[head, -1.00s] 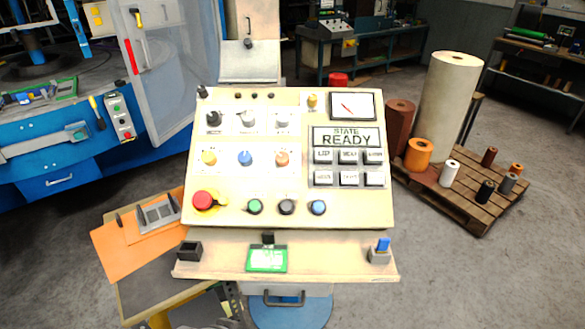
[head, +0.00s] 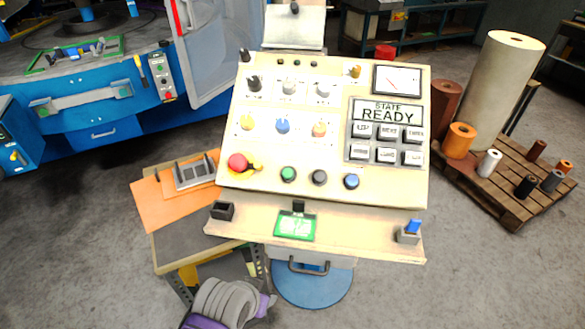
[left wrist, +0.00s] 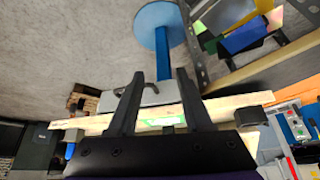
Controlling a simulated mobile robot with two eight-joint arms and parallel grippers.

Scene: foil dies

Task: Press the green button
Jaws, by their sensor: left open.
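The green button (head: 288,174) is in the bottom row of the sloped cream control panel (head: 222,178), between the red mushroom button (head: 237,162) and a black button (head: 319,178). A blue button (head: 351,182) is at the right of that row. Nothing covers the green button in the head view. My left gripper (left wrist: 157,78) is open and empty in the left wrist view, with the console's ledge edge behind its fingers. The green button cannot be made out there. A grey and purple part of my arm shows low in the head view, its fingers out of sight. My right gripper is not in view.
The front ledge (head: 350,233) holds a green-framed card (head: 295,226), a black box (head: 222,210) and a small holder with a blue piece (head: 409,232). The display (head: 389,112) reads READY. An orange sheet (head: 160,206) lies on a low table at left; a pallet (head: 480,192) stands right.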

